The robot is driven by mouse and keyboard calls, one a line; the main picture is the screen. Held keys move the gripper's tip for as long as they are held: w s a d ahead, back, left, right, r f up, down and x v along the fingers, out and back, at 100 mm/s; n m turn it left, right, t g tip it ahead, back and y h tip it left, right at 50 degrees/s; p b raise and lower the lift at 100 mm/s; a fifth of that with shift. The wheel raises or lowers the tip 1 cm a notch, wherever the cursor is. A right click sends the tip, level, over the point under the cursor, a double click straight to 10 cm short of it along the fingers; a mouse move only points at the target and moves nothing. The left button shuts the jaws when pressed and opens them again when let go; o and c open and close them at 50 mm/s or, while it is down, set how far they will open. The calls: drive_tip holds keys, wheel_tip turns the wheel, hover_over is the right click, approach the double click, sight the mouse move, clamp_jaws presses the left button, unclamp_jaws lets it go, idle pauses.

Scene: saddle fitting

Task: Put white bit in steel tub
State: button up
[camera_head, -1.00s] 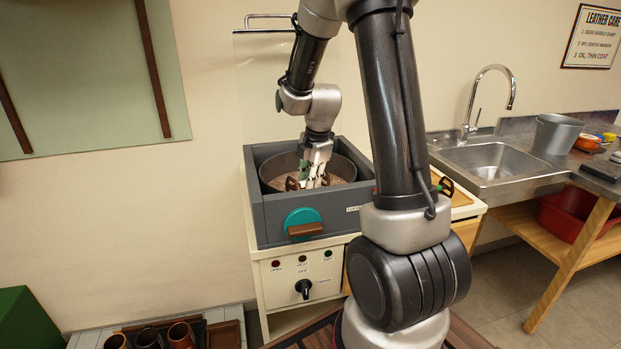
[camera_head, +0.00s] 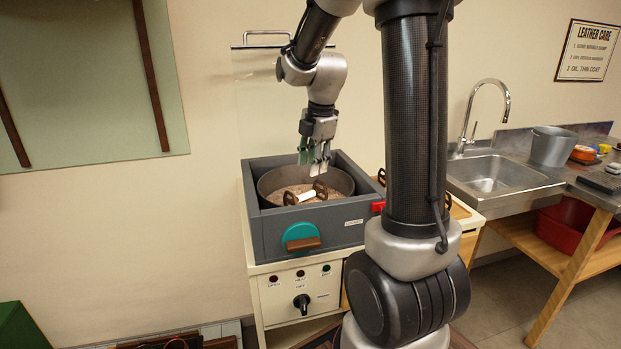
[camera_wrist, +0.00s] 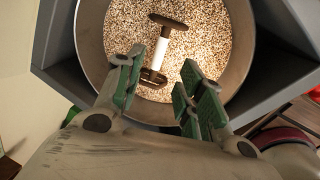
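The white bit (camera_head: 306,196) has a white bar with a dark brown piece at each end. It lies on the pale granules inside the round steel tub (camera_head: 346,181), which sits in a grey box. In the wrist view the white bit (camera_wrist: 164,47) lies in the steel tub (camera_wrist: 91,40), just beyond my fingertips and clear of them. My gripper (camera_head: 314,160) hangs above the tub with its green-padded fingers pointing down. In the wrist view my gripper (camera_wrist: 161,75) is open, with nothing between the fingers.
The grey box (camera_head: 275,230) has a teal round part (camera_head: 301,232) on its front and stands on a cream cabinet (camera_head: 325,285). A glass-like panel stands behind it. At right are a sink (camera_head: 490,180), a grey bucket (camera_head: 552,146) and a red basin (camera_head: 570,222).

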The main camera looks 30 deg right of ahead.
drive_tip(key=s+a+r+m, duration=0.2)
drive_tip(key=s+m, duration=0.4)
drive_tip(key=s, duration=0.1)
drive_tip(key=s+a+r+m+t, duration=0.1)
drive_tip(key=s+a+r+m, duration=0.1)
drive_tip(key=s+m, duration=0.4)
drive_tip(key=s+a+r+m+t, duration=0.1)
drive_tip(key=s+a+r+m, duration=0.1)
drive_tip(key=s+m, duration=0.5)
drive_tip(key=s+r, duration=0.1)
drive_tip(key=s, duration=0.2)
drive_tip(key=shift+r, duration=0.1)
